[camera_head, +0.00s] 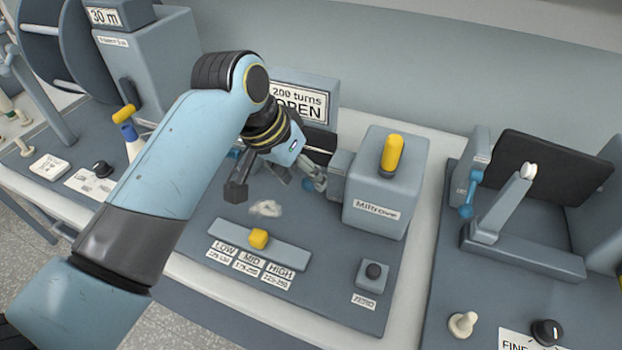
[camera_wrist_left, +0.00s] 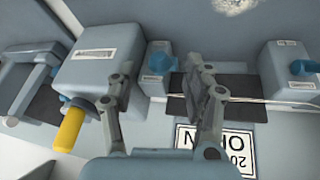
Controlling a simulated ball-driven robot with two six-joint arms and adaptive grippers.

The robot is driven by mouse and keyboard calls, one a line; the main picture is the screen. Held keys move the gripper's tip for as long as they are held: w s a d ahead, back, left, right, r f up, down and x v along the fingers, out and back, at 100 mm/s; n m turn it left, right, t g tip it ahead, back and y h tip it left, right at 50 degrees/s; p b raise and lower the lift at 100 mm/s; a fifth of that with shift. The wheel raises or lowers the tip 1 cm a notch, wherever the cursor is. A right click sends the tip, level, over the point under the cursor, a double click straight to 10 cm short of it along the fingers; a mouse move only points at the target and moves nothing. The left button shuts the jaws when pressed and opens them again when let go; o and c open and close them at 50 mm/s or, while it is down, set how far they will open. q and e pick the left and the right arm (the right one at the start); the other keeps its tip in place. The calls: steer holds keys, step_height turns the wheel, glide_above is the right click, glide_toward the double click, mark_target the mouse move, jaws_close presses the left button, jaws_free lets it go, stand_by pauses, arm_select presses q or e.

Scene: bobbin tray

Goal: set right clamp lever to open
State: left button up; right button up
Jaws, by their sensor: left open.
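The right clamp is a grey block with a blue lever (camera_wrist_left: 160,62); in the upside-down wrist view it stands left of the sign. In the head view a bit of blue (camera_head: 307,184) shows beside my finger, mostly hidden. My left gripper (camera_head: 278,187) is open and empty, over the middle station; in the wrist view its fingers (camera_wrist_left: 160,82) stand on either side of the blue lever in the picture. I cannot tell whether they touch it. The other clamp's blue lever (camera_wrist_left: 302,67) is at the right of the wrist view.
A grey box (camera_head: 375,212) with a yellow handle (camera_head: 391,153) stands right of the gripper. A yellow slider knob (camera_head: 258,238) sits at MID. Another station with a tilted arm (camera_head: 505,200) is at right.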

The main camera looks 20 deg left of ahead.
mark_target(306, 180)
arm_select(q)
steer(key=x, duration=0.3)
steer(key=shift+w+f, duration=0.15)
steer(key=shift+f, duration=0.25)
steer(key=shift+d, duration=0.1)
steer(key=c, duration=0.9)
jaws_close()
arm_select(e)
steer(key=shift+w+d+r, duration=0.2)
steer(key=shift+w+d, duration=0.1)
steer(key=shift+w, duration=0.25)
steer(key=shift+w+d+r, duration=0.15)
steer(key=shift+w+d, duration=0.15)
steer(key=shift+w, duration=0.2)
